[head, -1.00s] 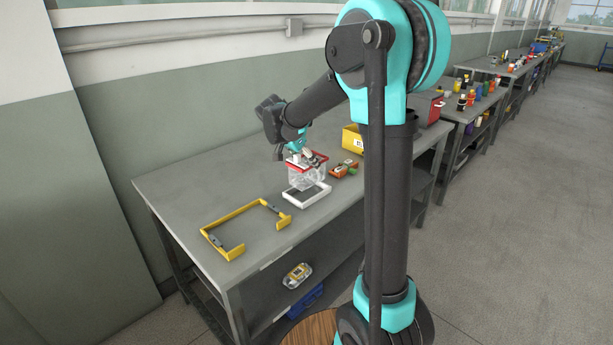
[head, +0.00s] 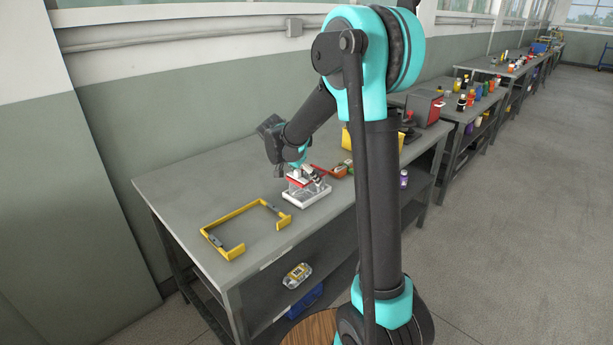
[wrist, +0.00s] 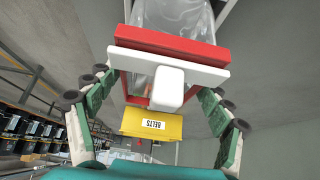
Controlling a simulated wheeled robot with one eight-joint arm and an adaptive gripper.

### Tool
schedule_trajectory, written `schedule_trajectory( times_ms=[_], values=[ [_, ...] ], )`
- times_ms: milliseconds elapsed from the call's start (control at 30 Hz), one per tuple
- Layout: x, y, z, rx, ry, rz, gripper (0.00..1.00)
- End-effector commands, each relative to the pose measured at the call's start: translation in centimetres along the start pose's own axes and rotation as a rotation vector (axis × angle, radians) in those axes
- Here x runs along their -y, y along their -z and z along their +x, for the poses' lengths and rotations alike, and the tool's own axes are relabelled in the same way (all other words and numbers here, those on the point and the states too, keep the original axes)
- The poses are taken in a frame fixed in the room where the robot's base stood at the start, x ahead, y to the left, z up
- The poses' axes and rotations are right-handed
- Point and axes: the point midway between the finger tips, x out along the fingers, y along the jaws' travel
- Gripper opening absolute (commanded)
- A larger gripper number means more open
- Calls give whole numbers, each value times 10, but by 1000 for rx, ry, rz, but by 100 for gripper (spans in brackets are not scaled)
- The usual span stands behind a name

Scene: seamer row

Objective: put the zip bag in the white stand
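The zip bag (head: 296,184) is clear, with a red and white top edge. In the head view it is upright at the white stand (head: 307,200), a low white frame on the grey bench; its lower part appears to be within the frame. In the wrist view the bag's red and white bar (wrist: 170,47) and its white tab lie close ahead. My gripper (head: 300,171) is just above the bag. In the wrist view my gripper's fingers (wrist: 153,84) are spread wide on either side of the tab, with gaps beside it. The bag's bottom is hidden.
A yellow frame (head: 232,215) lies at the bench's front left. Small red-orange items (head: 341,171) lie right of the stand. A yellow bin labelled BELTS (wrist: 152,125) is behind, partly hidden by my arm in the head view.

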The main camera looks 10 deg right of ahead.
Motion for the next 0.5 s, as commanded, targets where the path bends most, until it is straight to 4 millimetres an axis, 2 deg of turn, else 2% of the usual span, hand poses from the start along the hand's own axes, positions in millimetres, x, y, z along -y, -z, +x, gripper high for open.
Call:
schedule_trajectory(
  times_ms=[367, 500],
  values=[
    [0, 1, -1, 0, 0, 0, 89],
    [0, 0, -13, 0, 1, -1, 89]
  ],
)
